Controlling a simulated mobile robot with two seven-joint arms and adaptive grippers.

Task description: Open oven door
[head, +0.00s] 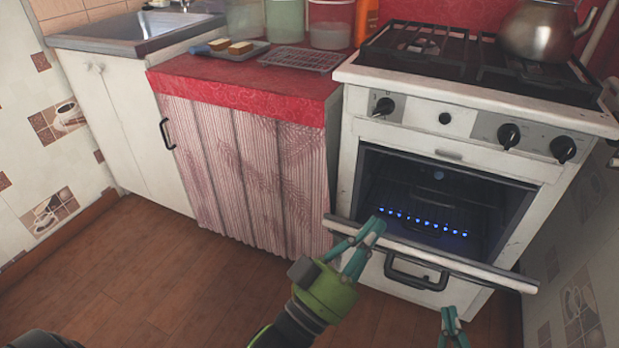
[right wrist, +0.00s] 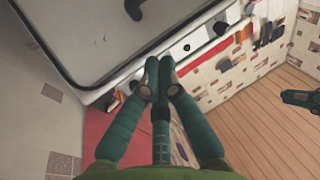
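The white oven (head: 445,150) stands at the right of the head view. Its door (head: 480,266) is tilted down and open, and the dark cavity (head: 430,195) shows a row of blue lights. A dark handle (head: 412,277) shows below the door's edge. My left gripper (head: 376,226) is in front of the door's upper edge, left of its middle, fingertips together; contact is unclear. My right gripper (head: 449,317) is at the bottom edge, below the door and apart from it. Its fingertips also look together in the right wrist view (right wrist: 160,75), with nothing visible between them.
A steel kettle (head: 538,30) stands on the stovetop. Left of the oven is a red counter (head: 215,74) with a striped curtain (head: 245,165) and a wire rack (head: 300,59). A white cabinet (head: 130,130) with a sink (head: 135,30) is further left. The wooden floor (head: 180,270) is clear.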

